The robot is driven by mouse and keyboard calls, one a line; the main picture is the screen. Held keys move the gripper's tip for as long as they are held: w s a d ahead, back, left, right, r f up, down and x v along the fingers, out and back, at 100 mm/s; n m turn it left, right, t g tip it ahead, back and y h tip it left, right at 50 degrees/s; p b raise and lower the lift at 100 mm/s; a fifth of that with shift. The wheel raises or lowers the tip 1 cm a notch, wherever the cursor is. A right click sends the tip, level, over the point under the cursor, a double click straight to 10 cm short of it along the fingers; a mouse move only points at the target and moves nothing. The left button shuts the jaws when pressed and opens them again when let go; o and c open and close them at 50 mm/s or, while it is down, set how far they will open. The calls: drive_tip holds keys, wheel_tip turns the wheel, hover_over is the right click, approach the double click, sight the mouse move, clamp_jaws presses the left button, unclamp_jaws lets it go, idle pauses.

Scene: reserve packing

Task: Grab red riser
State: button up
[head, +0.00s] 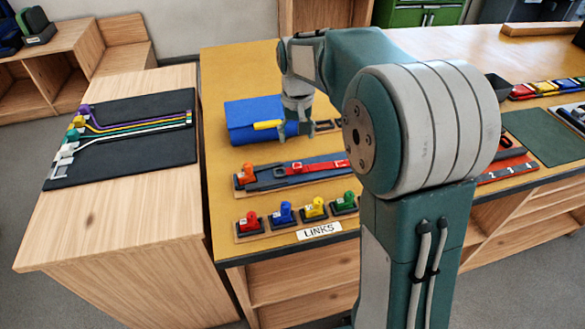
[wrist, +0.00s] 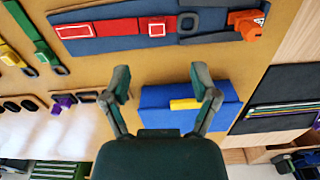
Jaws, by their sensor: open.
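A red strap (head: 334,165) with pale-framed buckles lies along a dark blue strip (head: 270,182) on the tan table; it also shows at the top of the wrist view (wrist: 100,32). A red-orange block (head: 246,176) sits at the strip's left end, and at upper right in the wrist view (wrist: 250,22). I cannot tell which of these is the red riser. My gripper (head: 296,128) is open, pointing down by a blue case (head: 240,117) with a yellow handle (head: 268,125). In the wrist view its fingers (wrist: 162,88) are apart and hold nothing; the strap lies beyond them.
Red, blue, yellow and green link blocks (head: 283,213) stand along the front edge behind a LINKS label (head: 319,231). Coloured cords lie on a black mat (head: 140,150) on the left bench. My arm hides the table's middle. Tan table shows between case and strip.

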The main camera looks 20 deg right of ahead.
drive_tip(key=f, duration=0.1)
hover_over(297, 165)
drive_tip(key=f, duration=0.4)
drive_tip(key=shift+s+a+f, duration=0.2)
drive_tip(key=shift+s+f, duration=0.05)
drive_tip(key=shift+f, duration=0.15)
drive_tip(key=shift+w+d+f, duration=0.1)
drive_tip(key=shift+f, duration=1.3)
drive_tip(key=shift+w+d+f, duration=0.1)
drive_tip(key=shift+f, duration=1.25)
clamp_jaws()
